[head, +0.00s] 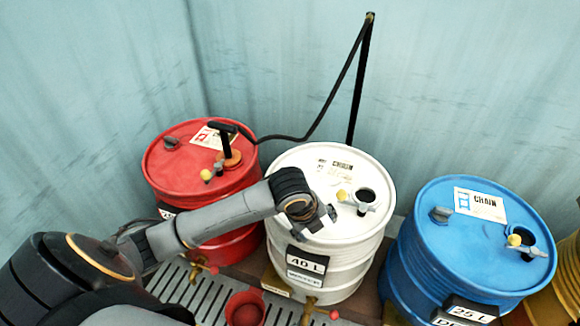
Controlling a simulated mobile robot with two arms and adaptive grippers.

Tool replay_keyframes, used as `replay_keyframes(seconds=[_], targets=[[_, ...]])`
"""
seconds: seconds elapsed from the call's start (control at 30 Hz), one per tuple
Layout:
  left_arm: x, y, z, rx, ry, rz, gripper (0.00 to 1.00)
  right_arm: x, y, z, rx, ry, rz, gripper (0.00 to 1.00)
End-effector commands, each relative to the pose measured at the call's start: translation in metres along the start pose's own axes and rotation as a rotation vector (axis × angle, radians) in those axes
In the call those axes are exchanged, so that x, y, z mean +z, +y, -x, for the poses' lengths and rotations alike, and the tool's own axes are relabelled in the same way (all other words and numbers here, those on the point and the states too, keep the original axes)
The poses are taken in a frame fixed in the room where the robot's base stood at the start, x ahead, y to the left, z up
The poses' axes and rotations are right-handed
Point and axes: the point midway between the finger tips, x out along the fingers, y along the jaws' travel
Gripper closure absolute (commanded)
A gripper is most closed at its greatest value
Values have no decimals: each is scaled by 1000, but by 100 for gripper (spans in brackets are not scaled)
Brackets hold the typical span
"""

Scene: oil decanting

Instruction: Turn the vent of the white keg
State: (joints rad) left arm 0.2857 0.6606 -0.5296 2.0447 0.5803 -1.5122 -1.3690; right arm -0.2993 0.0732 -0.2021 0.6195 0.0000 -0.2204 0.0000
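The white keg (340,255) stands upright in the middle, with a 40 L label on its front. On its top, at the right, is a dark round opening (366,195) in a grey fitting, with a yellow knob (342,195) beside it. My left gripper (322,216) is over the left part of the keg's top, left of the yellow knob, pointing down. It hides the lid under it, so a vent there cannot be seen. Its fingers are small and partly hidden, so their opening and any contact are unclear. My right gripper is out of view.
A red keg (190,165) stands left with a black hand pump (226,140) and hose. A blue keg (450,265) stands right, and a yellow keg (555,300) shows at the edge. A red cup (245,308) sits on the slatted grate (195,292) in front.

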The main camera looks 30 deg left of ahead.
Motion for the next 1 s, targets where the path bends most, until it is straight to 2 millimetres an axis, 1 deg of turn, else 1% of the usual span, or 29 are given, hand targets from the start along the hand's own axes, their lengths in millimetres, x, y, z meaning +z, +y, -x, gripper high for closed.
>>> replay_keyframes(seconds=[0.03, 0.07, 0.1, 0.17, 0.2, 0.3, 0.4, 0.47, 0.53, 0.67, 0.77, 1.0], targets=[[25, -11, 9, 8, -33, -113, 28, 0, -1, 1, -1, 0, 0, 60], [39, -16, 14, 19, -46, -189, 28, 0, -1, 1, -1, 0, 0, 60], [59, -22, 22, 36, -64, -294, 28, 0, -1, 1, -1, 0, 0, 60], [88, -30, 36, 65, -86, -442, 28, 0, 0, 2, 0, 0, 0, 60], [107, -34, 46, 84, -98, -527, 28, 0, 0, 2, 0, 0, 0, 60], [145, -40, 70, 123, -115, -691, 28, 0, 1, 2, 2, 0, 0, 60], [170, -42, 88, 147, -121, -793, 28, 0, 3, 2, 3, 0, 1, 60], [179, -42, 95, 156, -123, -829, 28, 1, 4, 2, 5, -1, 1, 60], [184, -42, 98, 161, -122, -856, 28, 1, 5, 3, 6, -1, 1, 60], [188, -41, 89, 163, -118, -867, 28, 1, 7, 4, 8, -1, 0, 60], [190, -38, 72, 166, -117, -866, 28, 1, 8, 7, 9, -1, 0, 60], [199, -34, 21, 164, -118, -864, 28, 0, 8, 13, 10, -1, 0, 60]])
